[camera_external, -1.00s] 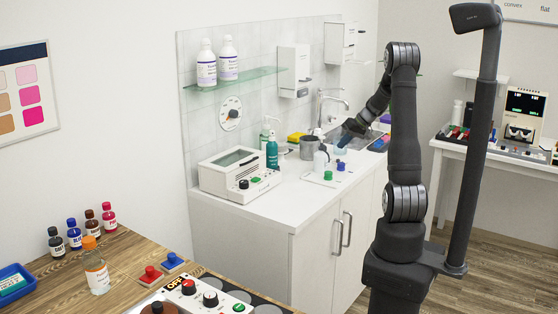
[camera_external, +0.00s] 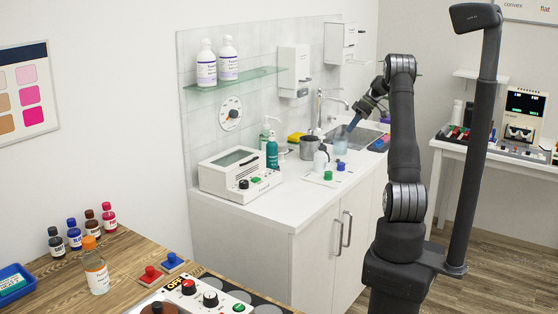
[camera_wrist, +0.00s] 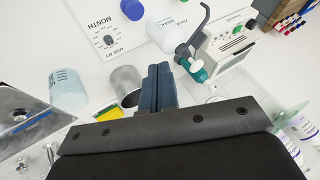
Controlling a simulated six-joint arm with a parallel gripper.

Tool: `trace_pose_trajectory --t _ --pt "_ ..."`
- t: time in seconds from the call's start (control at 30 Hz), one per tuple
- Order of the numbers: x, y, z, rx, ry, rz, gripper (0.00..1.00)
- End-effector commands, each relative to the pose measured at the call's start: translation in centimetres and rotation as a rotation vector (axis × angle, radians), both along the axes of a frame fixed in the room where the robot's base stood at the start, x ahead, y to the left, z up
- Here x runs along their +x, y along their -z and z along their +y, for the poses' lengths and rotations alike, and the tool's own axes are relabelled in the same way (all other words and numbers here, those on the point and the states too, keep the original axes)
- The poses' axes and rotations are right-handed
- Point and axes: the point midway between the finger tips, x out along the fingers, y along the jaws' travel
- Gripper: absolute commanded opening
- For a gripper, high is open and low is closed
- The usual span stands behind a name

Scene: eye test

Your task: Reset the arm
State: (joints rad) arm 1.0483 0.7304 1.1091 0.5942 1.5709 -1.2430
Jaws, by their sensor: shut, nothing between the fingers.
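My gripper (camera_external: 348,129) is above the white counter (camera_external: 290,195), near the sink and over the light-blue beaker (camera_external: 340,146). In the wrist view its two dark blue fingers (camera_wrist: 159,72) are together, with nothing between them. The beaker also stands at the left in the wrist view (camera_wrist: 67,90), apart from the fingers. My arm rises from its base at the right of the external view and bends over toward the counter.
A metal cup (camera_external: 308,147), a yellow sponge (camera_wrist: 107,113), a wash bottle (camera_external: 321,160) and a green bottle (camera_external: 272,151) stand near the sink (camera_external: 362,136). A white device (camera_external: 225,178) sits further left. The counter's front is mostly clear.

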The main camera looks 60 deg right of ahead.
Motion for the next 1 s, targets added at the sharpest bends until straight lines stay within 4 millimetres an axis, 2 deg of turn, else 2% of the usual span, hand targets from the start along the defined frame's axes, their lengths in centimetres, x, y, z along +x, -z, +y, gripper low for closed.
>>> trace_pose_trajectory --t 0.2,0.6,1.0 --pt "-1.5 -3.5 -1.8 -0.007 0.002 0.002 0.0" --pt "-0.2 -6.6 2.4 -0.149 0.062 0.074 0.0" --pt "0.1 -9.6 6.2 -0.294 0.128 0.109 0.0"
